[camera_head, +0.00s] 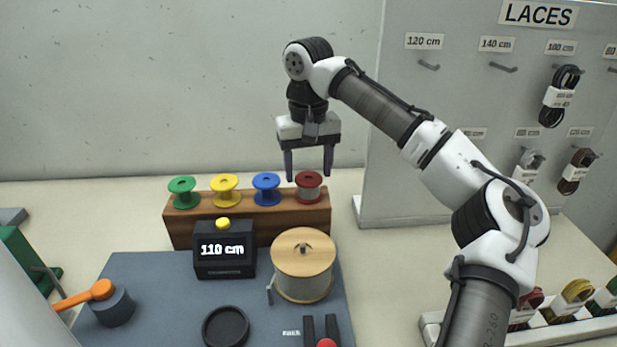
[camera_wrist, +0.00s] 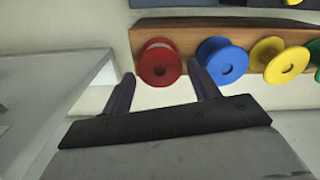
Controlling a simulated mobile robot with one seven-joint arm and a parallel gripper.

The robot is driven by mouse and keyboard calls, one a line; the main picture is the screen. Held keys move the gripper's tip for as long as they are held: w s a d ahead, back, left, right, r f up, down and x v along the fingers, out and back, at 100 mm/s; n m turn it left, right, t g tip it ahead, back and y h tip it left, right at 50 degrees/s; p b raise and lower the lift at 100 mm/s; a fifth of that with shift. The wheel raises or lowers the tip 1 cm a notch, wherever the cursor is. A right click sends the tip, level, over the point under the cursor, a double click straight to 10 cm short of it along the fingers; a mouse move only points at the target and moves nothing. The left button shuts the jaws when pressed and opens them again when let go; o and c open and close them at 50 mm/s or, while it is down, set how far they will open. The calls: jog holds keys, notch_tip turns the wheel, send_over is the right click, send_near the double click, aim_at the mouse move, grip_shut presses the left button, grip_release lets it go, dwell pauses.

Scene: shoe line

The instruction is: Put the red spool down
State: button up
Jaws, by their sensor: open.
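The red spool (camera_head: 309,187) stands upright at the right end of the wooden spool rack (camera_head: 205,228), beside the blue spool. It also shows in the wrist view (camera_wrist: 159,63), on the rack's left end there. My gripper (camera_head: 309,178) is open and points down above the red spool. In the wrist view its two fingers (camera_wrist: 160,88) are spread, with the red spool seen beyond the gap between them. The gripper holds nothing. Whether the fingertips touch the spool cannot be told, but they look a little above it.
Blue (camera_head: 267,188), yellow (camera_head: 225,189) and green (camera_head: 183,191) spools share the rack. In front stand a black display reading 110 cm (camera_head: 224,250) and a wooden-topped drum (camera_head: 303,262). The grey LACES panel (camera_head: 400,120) rises at the right. Bare table lies right of the rack.

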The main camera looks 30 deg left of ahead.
aim_at(307, 178)
notch_tip(307, 178, up, 10)
jog(key=shift+f+p, duration=0.25)
jog(key=shift+p, duration=0.1)
jog(key=shift+a, duration=0.1)
